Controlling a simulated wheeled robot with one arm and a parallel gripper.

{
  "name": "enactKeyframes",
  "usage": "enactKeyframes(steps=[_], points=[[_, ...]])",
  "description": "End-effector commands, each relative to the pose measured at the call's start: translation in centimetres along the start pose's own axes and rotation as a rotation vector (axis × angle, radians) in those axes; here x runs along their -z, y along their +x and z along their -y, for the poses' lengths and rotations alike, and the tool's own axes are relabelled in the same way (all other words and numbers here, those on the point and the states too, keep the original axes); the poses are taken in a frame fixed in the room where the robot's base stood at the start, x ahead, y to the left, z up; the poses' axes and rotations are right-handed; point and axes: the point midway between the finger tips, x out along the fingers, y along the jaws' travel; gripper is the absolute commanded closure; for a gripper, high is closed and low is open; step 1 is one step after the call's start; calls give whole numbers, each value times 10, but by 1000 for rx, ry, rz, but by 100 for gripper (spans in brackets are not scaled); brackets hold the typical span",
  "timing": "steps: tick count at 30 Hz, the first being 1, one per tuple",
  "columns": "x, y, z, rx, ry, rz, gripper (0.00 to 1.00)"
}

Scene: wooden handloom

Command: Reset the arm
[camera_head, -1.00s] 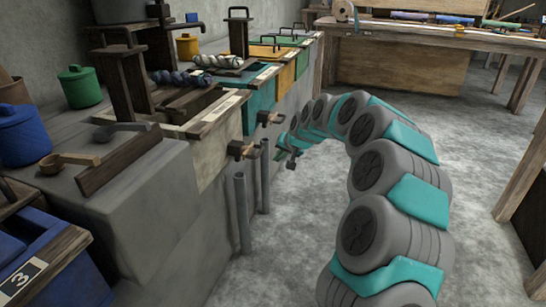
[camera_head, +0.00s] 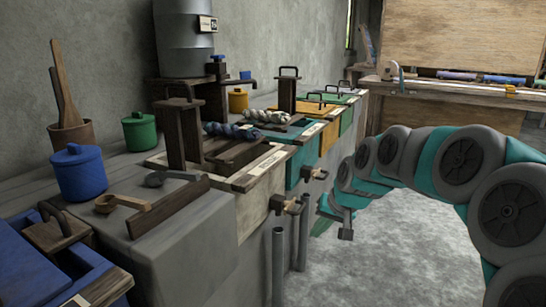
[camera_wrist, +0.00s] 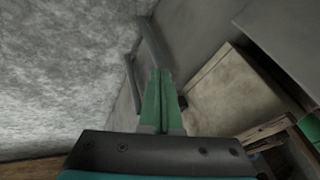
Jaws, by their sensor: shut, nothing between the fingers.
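My gripper (camera_wrist: 161,75) shows in the wrist view as two green fingers lying side by side, shut with nothing between them. They point past the pipes beside the grey bench wall. In the head view my gripper (camera_head: 320,228) is low at the right of the workbench (camera_head: 185,262), over the aisle floor and apart from the bench top. My grey and teal arm curves in from the right side of the head view.
Two upright grey pipes (camera_head: 278,262) and wooden-handled taps (camera_head: 287,206) stick out along the bench front. Concrete floor (camera_head: 390,265) is clear.

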Motion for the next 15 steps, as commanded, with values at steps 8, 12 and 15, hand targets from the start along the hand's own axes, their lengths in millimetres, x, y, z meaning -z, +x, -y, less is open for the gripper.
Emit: enactKeyframes(steps=[8, 12, 15], points=[[-150, -44, -1, -116, -137, 226, 100], [-224, -66, -19, -189, -170, 335, 100], [-274, -82, -36, -239, -174, 413, 100]])
